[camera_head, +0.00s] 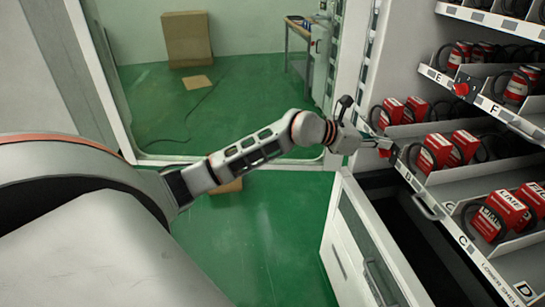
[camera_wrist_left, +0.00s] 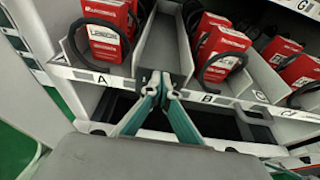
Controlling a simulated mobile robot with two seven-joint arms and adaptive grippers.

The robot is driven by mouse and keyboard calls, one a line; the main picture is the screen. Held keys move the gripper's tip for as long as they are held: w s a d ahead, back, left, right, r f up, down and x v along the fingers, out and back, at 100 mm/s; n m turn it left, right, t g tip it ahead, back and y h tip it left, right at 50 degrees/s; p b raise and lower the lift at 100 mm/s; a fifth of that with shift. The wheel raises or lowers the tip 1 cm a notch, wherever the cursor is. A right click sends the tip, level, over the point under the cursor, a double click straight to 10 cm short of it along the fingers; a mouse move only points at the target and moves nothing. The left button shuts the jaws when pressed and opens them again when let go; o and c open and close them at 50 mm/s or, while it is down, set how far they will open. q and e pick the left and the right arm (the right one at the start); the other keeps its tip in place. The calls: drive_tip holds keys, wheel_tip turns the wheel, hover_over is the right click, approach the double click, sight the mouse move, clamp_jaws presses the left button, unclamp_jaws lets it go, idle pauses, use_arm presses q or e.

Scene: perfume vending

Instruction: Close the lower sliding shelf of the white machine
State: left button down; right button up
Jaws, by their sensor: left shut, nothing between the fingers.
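The lower sliding shelf (camera_head: 448,212) of the white machine (camera_head: 402,57) is at the right of the head view, with red boxes standing in its lanes. Its front rail carries letter labels and a "LOWER SHELF" marking, and a handle (camera_head: 425,208) is on its front. The shelf sticks out over the dark opening below; how far it is slid out is hard to tell. My left gripper (camera_head: 384,146) is at the rail's far end. In the left wrist view, its shut, empty fingers (camera_wrist_left: 162,90) are at the rail (camera_wrist_left: 120,82) between labels A and B; contact is unclear.
An upper shelf (camera_head: 488,104) with red goods is above. A white cabinet front (camera_head: 357,245) stands out below the lower shelf, beside a dark opening (camera_head: 420,245).

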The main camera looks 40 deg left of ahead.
use_arm(q)
drive_tip(key=w+d+b, duration=0.1)
drive_tip(key=w+d, duration=0.2)
drive_tip(key=w, duration=0.1)
drive_tip(key=w+d+b, duration=0.2)
drive_tip(key=w+d, duration=0.1)
drive_tip(key=w, duration=0.2)
drive_tip(key=w+d+b, duration=0.1)
drive_tip(key=w+d, duration=0.3)
drive_tip(key=w, duration=0.1)
drive_tip(key=shift+f, duration=0.2)
drive_tip(key=shift+w+d+b, duration=0.3)
drive_tip(key=shift+w+d, duration=0.05)
drive_tip(key=shift+w, duration=0.05)
drive_tip(key=shift+w+r, duration=0.1)
drive_tip(key=shift+r, duration=0.3)
